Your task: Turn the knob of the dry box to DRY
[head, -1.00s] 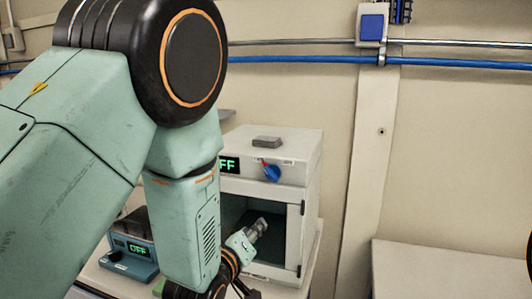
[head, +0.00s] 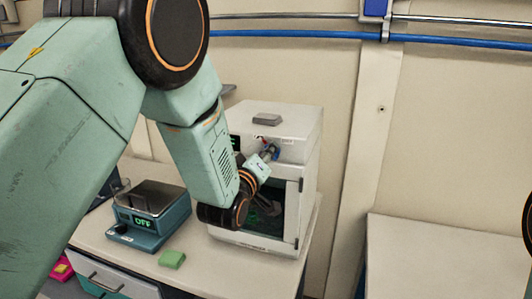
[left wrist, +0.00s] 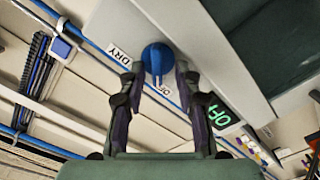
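The white dry box (head: 308,150) stands on the bench in the head view, its door opening dark. Its blue knob (left wrist: 157,56) is seen close in the left wrist view, with a pale pointer toward the OFF label (left wrist: 160,89). The DRY label (left wrist: 118,55) is left of the knob there. In the head view the left gripper (head: 270,152) mostly hides the knob. My right gripper is not seen.
A blue scale (head: 150,215) reading OFF and a green block (head: 172,259) are on the bench left of the box. A grey block (head: 267,119) lies on top of the box. A pale surface (head: 440,250) is at the right, bare where seen.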

